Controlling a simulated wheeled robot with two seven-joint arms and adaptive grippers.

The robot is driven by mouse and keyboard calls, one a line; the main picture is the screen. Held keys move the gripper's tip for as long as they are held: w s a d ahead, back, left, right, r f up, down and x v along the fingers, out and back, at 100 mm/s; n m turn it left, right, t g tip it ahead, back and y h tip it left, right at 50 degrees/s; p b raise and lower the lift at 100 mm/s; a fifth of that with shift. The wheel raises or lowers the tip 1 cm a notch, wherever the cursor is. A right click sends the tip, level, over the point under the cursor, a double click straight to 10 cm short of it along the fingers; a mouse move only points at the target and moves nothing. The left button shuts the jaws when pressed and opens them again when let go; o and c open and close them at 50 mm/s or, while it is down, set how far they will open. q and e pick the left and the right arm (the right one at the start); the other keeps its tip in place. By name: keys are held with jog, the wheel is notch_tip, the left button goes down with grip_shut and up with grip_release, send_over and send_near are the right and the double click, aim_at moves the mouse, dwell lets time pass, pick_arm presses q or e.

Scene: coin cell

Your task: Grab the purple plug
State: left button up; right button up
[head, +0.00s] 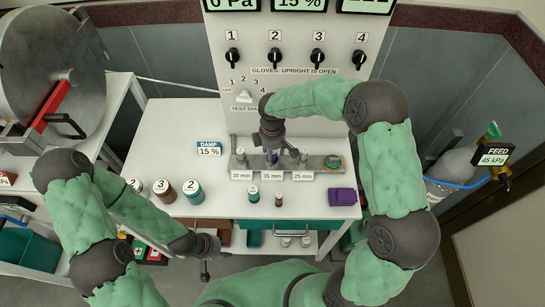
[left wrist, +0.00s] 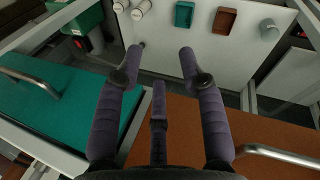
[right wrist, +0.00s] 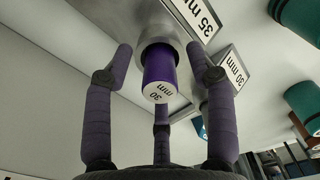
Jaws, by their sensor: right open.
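The purple plug (right wrist: 159,68) stands in a metal socket of the rack (head: 325,162), at the spot labelled 35 mm. Its end face is printed 30 mm. In the head view the plug (head: 272,158) is mostly hidden under my right gripper (head: 271,148). The right wrist view shows my right gripper (right wrist: 160,62) open, its fingers spread around the plug, with visible gaps on both sides. My left gripper (head: 208,246) is low at the table's front left. The left wrist view shows the left gripper (left wrist: 160,65) open and empty above drawer fronts.
A green jar (head: 253,194), a small brown vial (head: 279,200) and a purple block (head: 342,197) stand in front of the rack. Numbered bottles (head: 165,191) stand at the left. The white table (head: 175,125) is clear at back left. A control panel (head: 290,45) rises behind.

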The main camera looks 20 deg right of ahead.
grip_shut()
jog(key=shift+r, duration=0.15)
